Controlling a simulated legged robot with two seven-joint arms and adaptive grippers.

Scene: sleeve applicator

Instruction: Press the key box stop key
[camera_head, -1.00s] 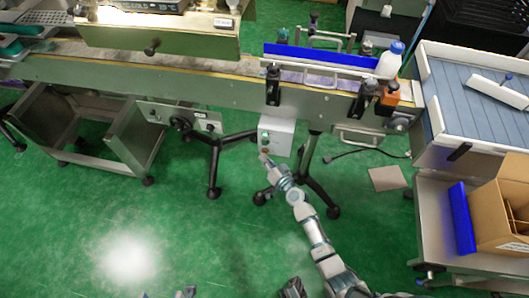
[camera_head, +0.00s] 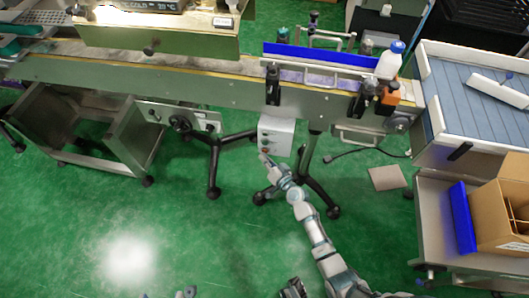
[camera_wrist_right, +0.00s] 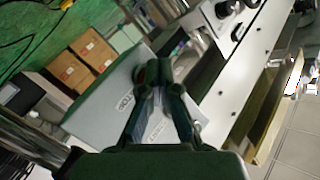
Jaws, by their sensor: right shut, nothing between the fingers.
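The key box (camera_head: 277,135) is a light grey box hanging at the front of the conveyor, with small round keys on its left side. My right gripper (camera_head: 264,157) is shut and empty, its fingertips at the lower part of the key side. In the right wrist view, the shut fingertips (camera_wrist_right: 160,72) overlap the grey key box (camera_wrist_right: 104,106), which bears white labels. A dark reddish round key shows partly beside the fingertips; the rest is hidden behind them. I cannot tell whether they touch it.
The green conveyor (camera_head: 225,92) runs above the key box. Black tripod legs (camera_head: 214,165) stand nearby on the green floor. A white bottle (camera_head: 390,62) stands on the conveyor's right end. A cardboard box (camera_head: 502,215) is at the right.

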